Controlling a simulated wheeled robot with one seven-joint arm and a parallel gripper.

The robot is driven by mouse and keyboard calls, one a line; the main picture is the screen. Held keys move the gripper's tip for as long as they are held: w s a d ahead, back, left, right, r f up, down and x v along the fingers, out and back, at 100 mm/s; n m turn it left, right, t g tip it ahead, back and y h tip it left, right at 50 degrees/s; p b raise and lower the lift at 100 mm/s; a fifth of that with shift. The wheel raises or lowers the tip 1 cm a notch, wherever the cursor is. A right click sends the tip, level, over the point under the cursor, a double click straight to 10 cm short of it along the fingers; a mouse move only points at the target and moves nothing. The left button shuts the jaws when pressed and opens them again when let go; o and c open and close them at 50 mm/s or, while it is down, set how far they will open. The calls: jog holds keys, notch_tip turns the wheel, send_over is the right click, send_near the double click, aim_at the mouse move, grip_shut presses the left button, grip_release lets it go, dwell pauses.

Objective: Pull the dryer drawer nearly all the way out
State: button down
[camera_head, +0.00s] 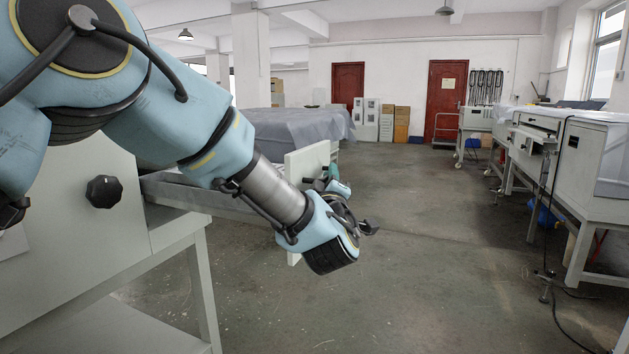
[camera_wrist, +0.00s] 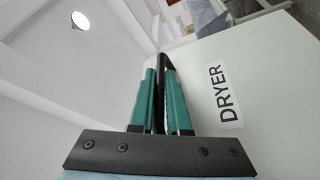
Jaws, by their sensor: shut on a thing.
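The dryer drawer's pale front panel (camera_head: 308,163) stands well out from the dryer cabinet (camera_head: 75,215) in the head view. Part of the drawer's side (camera_head: 172,193) shows between the cabinet and my arm. In the wrist view, the front (camera_wrist: 270,70) carries a label reading DRYER (camera_wrist: 229,93). My gripper (camera_wrist: 161,78) has its green fingers closed on the black handle (camera_wrist: 163,62) of this front. In the head view, my wrist hides much of the grip and the lower part of the panel.
A black knob (camera_head: 104,191) sits on the cabinet face. A cloth-covered table (camera_head: 290,125) stands behind the drawer. The grey floor (camera_head: 430,260) in front of the drawer is clear. Machines on stands (camera_head: 590,160) line the right side, with cables on the floor.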

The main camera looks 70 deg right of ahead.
jog(key=shift+s, duration=0.3)
jog(key=c, duration=0.9)
grip_release()
jog(key=b+v, duration=0.1)
jog(key=v, duration=1)
jog(key=shift+b, duration=0.3)
